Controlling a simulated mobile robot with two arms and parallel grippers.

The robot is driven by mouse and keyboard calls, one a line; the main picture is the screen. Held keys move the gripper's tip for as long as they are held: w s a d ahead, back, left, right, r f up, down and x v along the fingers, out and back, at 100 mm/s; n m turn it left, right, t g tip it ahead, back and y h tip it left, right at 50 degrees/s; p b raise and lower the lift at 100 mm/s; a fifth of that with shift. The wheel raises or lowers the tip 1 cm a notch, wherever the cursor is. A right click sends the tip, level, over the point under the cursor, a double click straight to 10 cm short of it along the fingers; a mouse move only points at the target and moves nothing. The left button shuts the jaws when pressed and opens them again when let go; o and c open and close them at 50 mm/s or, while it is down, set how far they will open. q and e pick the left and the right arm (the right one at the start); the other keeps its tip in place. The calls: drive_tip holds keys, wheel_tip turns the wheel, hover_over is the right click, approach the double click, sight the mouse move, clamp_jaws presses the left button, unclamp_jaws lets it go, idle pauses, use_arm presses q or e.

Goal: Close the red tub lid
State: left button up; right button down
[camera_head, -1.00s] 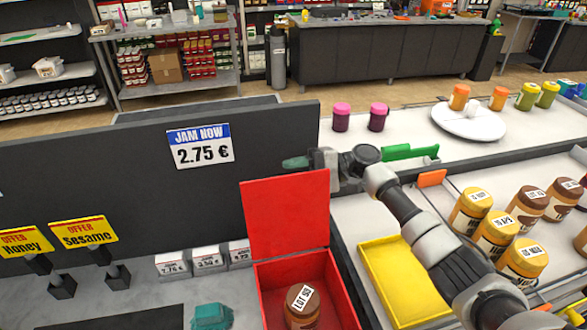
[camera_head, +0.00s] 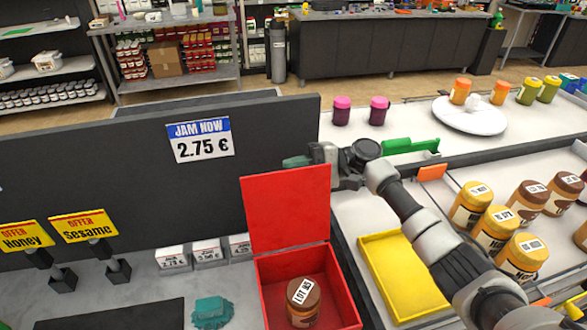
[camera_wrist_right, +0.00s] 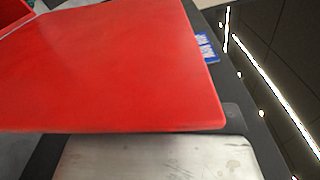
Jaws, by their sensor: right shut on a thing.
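The red tub (camera_head: 350,303) stands at the lower middle of the head view with its lid raised. A brown-capped jar (camera_head: 303,300) labelled "LOT 95" is inside the tub. The red tub lid (camera_head: 287,210) stands upright at the tub's back edge; it also fills much of the right wrist view (camera_wrist_right: 110,65). My right gripper (camera_head: 298,161) is at the lid's upper edge, partly behind it, and is shut on the lid. The exact contact is hidden. My left gripper is not in view.
A dark panel with a price sign (camera_head: 200,139) stands behind and left of the lid. A yellow tray (camera_head: 402,277) and several jars (camera_head: 495,230) lie to the right, under and beyond my right arm. A teal object (camera_head: 211,312) lies left of the tub.

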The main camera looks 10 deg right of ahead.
drive_tip(key=shift+s+r, duration=0.25)
drive_tip(key=shift+s, duration=0.1)
drive_tip(key=shift+s+d+r+n+b, duration=0.1)
drive_tip(key=shift+s+r+n+b, duration=0.1)
drive_tip(key=shift+s+n+b, duration=1.15)
drive_tip(key=shift+s+d+r+n+b, duration=0.15)
drive_tip(key=shift+s+n+b, duration=0.6)
drive_tip(key=shift+s, duration=1.2)
drive_tip(key=shift+s+a+r+n+b, duration=0.1)
drive_tip(key=shift+s+r+n+b, duration=0.1)
drive_tip(key=shift+s+n+b, duration=1.15)
drive_tip(key=shift+s+p, duration=0.3)
drive_tip(key=shift+p, duration=0.15)
drive_tip(key=c, duration=1.2)
unclamp_jaws()
drive_tip(key=shift+c, duration=0.2)
drive_tip(key=shift+o, duration=0.7)
drive_tip(key=shift+s+d, duration=0.1)
drive_tip(key=shift+s, duration=0.1)
drive_tip(key=shift+w, duration=0.1)
